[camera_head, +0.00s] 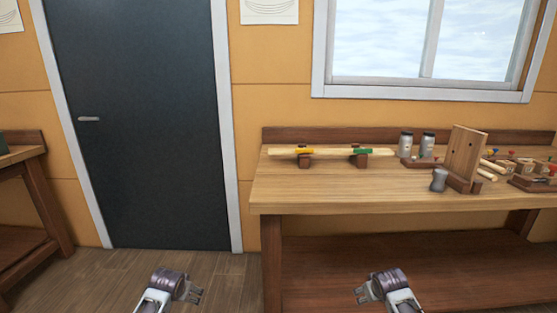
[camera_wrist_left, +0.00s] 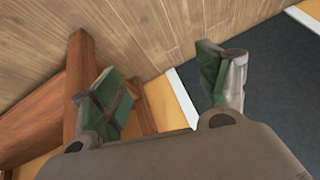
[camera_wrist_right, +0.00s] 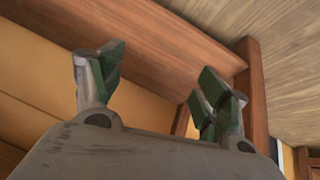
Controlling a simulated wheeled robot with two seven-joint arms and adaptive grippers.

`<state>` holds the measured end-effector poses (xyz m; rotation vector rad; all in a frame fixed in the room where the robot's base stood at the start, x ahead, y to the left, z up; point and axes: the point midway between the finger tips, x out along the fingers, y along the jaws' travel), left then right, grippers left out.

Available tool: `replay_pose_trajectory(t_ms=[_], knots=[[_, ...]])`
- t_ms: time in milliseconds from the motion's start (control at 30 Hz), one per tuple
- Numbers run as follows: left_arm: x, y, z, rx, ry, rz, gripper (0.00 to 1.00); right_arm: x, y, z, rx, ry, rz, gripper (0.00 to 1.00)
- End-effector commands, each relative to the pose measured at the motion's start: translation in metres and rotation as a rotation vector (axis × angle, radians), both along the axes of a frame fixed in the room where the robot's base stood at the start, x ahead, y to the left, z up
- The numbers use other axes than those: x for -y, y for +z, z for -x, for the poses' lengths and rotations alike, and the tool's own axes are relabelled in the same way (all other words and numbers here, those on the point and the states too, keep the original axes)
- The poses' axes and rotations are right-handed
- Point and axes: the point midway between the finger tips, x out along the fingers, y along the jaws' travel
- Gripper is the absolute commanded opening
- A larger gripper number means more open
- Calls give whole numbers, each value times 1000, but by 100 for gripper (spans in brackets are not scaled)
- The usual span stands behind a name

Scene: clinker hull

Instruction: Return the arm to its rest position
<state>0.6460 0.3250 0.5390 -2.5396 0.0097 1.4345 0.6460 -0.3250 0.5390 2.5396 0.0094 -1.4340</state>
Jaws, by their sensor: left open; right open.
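My left gripper (camera_head: 197,294) is low in the head view, over the floor in front of the dark door. In the left wrist view its two green-padded fingers (camera_wrist_left: 165,90) are spread apart with nothing between them. My right gripper (camera_head: 361,294) is low in the head view, in front of the workbench and below its top. In the right wrist view its fingers (camera_wrist_right: 155,90) are also spread and empty. Both grippers are apart from the bench.
The workbench (camera_head: 330,195) stands at right with a lower shelf (camera_head: 400,262). On it are a long wooden strip (camera_head: 335,152) with yellow and green pieces, two jars (camera_head: 406,145), an upright board (camera_head: 463,152) and a grey cylinder (camera_head: 438,180). Another bench (camera_head: 30,190) is at left. Floor (camera_head: 110,280) is clear between.

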Motion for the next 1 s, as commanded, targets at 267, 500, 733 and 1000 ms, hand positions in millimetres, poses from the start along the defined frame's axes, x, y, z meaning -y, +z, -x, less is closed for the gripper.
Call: replay_pose_trajectory(t_ms=[267,500,733,1000], knots=[[42,-31,59,-37,-51,42,75,-42,-31,59,-37,51,-42,75],[74,-47,110,-65,-85,83,75,-74,-47,110,-65,84,-84,75],[102,-55,159,-91,-109,128,75,-102,-55,159,-91,108,-128,75],[130,-56,216,-120,-128,185,75,-130,-56,216,-119,128,-185,75]])
